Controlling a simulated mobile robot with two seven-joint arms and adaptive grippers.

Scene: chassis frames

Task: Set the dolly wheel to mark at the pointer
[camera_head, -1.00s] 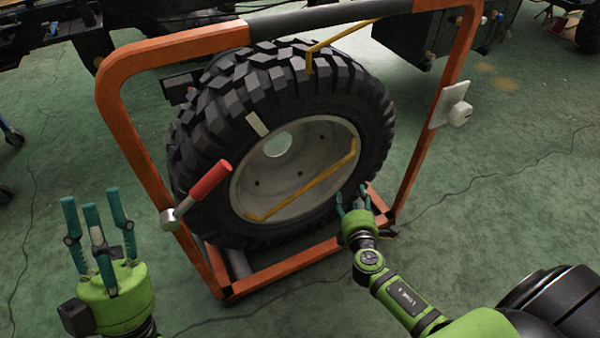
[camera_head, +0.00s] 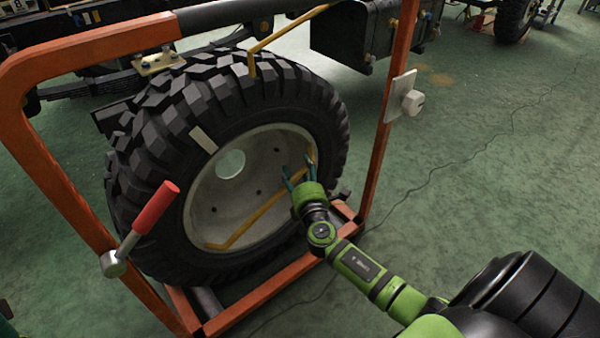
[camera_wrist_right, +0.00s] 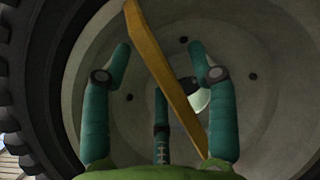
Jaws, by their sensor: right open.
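The dolly wheel (camera_head: 225,120), a knobbly black tyre on a pale grey rim, stands upright in an orange frame. A pale mark (camera_head: 204,140) is on its upper sidewall, left of and below the tip of the bent yellow pointer (camera_head: 275,42). A yellow bar (camera_head: 250,220) crosses the rim and also shows in the right wrist view (camera_wrist_right: 160,70). My right gripper (camera_head: 297,172) is open at the bar's right end. In the wrist view the bar passes between its spread fingers; I cannot tell whether they touch. Only a sliver of my left gripper (camera_head: 6,312) shows at the lower left edge.
The orange frame (camera_head: 380,150) surrounds the wheel. A red-handled lever (camera_head: 155,208) is on its left post and a pale plate with a knob (camera_head: 402,98) on its right post. A dark vehicle chassis (camera_head: 350,38) stands behind.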

